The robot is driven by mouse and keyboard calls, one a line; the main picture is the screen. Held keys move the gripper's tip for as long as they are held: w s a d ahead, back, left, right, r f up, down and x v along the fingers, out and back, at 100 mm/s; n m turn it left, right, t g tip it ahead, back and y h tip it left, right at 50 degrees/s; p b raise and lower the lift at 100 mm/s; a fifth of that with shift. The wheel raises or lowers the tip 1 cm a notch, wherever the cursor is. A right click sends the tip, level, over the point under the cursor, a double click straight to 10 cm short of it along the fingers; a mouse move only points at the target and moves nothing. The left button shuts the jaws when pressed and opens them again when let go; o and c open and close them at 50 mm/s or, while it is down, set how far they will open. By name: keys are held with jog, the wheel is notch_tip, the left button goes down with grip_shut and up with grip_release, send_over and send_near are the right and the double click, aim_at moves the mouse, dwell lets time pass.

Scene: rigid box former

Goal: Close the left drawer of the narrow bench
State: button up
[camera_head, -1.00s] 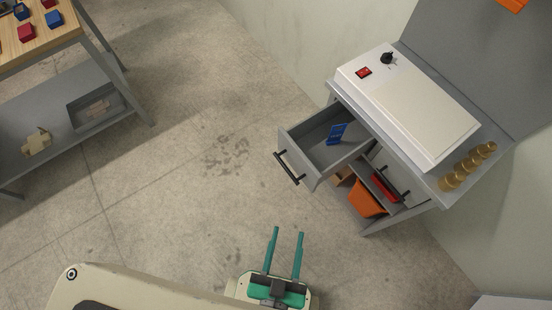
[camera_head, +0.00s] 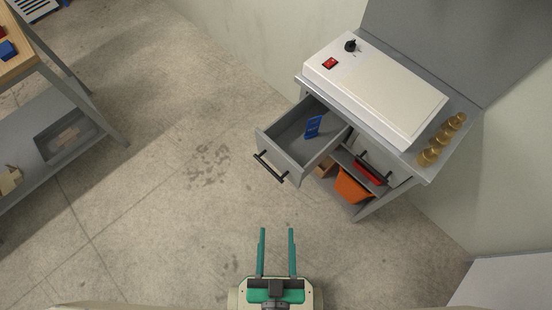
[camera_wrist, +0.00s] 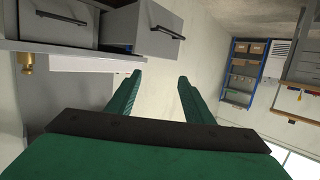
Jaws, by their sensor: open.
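The narrow bench (camera_head: 312,91) is grey and stands at the upper right of the head view. Its left drawer (camera_head: 288,158) is pulled well out, with a black bar handle (camera_head: 270,167) on its front and a blue item (camera_head: 313,126) inside. The right drawer (camera_head: 392,166) looks shut. My gripper (camera_head: 277,232) has green fingers, is open and empty, and is below the drawer in the head view, apart from it. In the wrist view the open drawer (camera_wrist: 150,22) is at the top, beyond the fingers (camera_wrist: 160,78).
A white device (camera_head: 375,85) and several brass pieces (camera_head: 440,140) are on the bench top. An orange bin (camera_head: 352,187) is on the shelf below. A wooden-topped workbench (camera_head: 22,58) stands at the left. The floor (camera_head: 180,200) between is clear.

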jog(key=f, duration=0.1)
jog(key=a+f+n, duration=0.1)
jog(key=f, duration=0.1)
jog(key=shift+w+a+f+n+g+y, duration=0.25)
jog(key=shift+w+n+g+y, duration=0.05)
jog(key=shift+w+g, duration=0.1)
jog(key=c, duration=1)
jog(key=w+a+f+n+g, duration=0.1)
jog(key=f+n, duration=0.1)
jog(key=f, duration=0.3)
jog(key=w+a+f+n+g, duration=0.1)
jog(key=a+f+n, duration=0.1)
jog(key=f, duration=0.3)
jog(key=w+a+f+n+g, duration=0.1)
jog(key=a+f+n, duration=0.1)
jog(key=f+n, duration=0.2)
jog(key=shift+a+f+g+y, duration=0.25)
jog(key=shift+f+g+y, duration=0.15)
jog(key=shift+f, duration=0.55)
grip_shut()
jog(key=n+t+h, duration=0.2)
jog(key=n+h, duration=1.2)
jog(key=n, duration=0.3)
send_near(259, 144)
jog(key=x, duration=0.6)
jog(key=shift+w+d, duration=0.1)
jog(key=shift+w, duration=0.2)
